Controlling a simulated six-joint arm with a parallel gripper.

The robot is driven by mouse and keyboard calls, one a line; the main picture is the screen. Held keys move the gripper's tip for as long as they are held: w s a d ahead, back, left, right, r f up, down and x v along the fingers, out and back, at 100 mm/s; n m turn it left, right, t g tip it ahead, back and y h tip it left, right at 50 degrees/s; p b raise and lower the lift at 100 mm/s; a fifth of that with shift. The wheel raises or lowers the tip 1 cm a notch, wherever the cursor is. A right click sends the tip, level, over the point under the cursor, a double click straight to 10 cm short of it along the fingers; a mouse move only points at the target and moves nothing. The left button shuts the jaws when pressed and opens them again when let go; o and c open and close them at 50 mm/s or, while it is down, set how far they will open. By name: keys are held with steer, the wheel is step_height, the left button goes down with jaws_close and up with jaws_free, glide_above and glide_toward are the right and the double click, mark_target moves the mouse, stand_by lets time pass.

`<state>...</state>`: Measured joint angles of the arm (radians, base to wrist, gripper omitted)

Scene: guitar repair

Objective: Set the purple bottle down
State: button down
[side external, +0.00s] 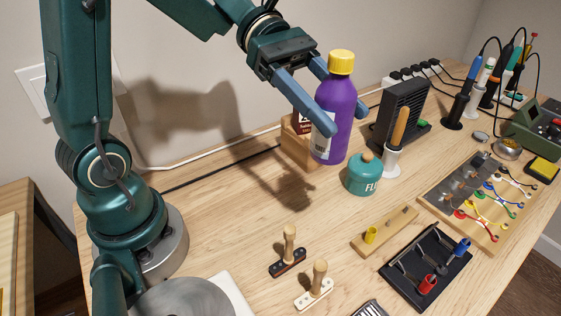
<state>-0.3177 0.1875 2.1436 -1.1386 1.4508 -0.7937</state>
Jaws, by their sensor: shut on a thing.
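The purple bottle (337,118) with a yellow cap and a white label is upright in the side external view. My gripper (328,103) is shut on it, with one blue finger across its front and the other largely behind it. The bottle appears held above the wooden table (215,215); its exact height is hard to judge. Its lower part overlaps a wooden box (298,148) behind it in the picture.
A teal flux pot (364,177) and a wood-handled brush in a white holder (393,158) stand close right of the bottle. A black fan-like unit (400,112) is behind them. Two small wood-handled blocks (288,254) (315,287) stand in front. The table's left middle is clear.

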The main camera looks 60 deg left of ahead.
steer(key=w+a+r+n+t+y, duration=0.2)
steer(key=w+a+r+n+t, duration=0.1)
steer(key=w+n+t, duration=0.2)
steer(key=shift+a+f, duration=0.2)
steer(key=shift+f, duration=10.2)
steer(key=shift+f, duration=0.1)
steer(key=shift+c, duration=1)
jaws_free()
